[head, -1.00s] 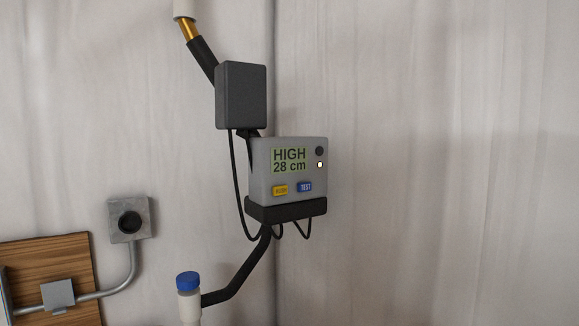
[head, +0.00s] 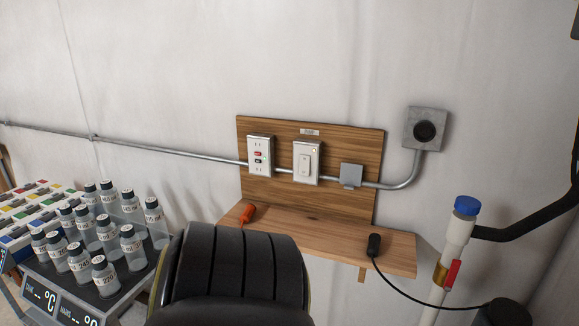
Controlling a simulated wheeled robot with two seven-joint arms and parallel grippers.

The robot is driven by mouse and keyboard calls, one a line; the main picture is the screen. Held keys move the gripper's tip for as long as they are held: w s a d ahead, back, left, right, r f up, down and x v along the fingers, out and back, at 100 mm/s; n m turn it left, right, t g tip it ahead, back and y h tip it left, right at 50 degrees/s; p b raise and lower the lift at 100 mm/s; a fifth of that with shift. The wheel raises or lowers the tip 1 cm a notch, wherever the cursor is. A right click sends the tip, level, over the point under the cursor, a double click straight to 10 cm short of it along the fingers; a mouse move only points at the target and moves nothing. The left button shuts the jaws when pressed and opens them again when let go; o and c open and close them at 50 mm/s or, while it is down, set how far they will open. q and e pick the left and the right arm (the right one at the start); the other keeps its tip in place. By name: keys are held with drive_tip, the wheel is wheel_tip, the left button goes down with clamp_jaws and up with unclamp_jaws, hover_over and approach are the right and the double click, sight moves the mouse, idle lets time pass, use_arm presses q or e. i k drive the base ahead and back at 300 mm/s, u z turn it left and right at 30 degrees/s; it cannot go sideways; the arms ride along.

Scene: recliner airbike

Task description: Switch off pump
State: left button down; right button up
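A white rocker switch (head: 306,163) sits on a wooden backboard (head: 345,132) on the wall, under a small label (head: 310,132) whose text is too small to read surely. A white outlet (head: 260,156) with red and black buttons is left of the switch. A grey covered box (head: 351,175) is to its right. No pump body can be made out for certain. Neither of my grippers shows in the head view.
A wooden shelf (head: 335,239) below the board holds an orange plug (head: 247,214) and a black plug (head: 374,245) with a cord. A black padded seat back (head: 235,265) stands in front. Bottles (head: 108,233) are at left; a white pipe with a red-handled valve (head: 452,274) is at right.

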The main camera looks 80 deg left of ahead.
sight(304, 168)
drive_tip(key=u, duration=2.5)
drive_tip(key=k, duration=0.6)
drive_tip(key=z, duration=0.05)
drive_tip(key=i, duration=1.2)
drive_tip(key=u, duration=0.65)
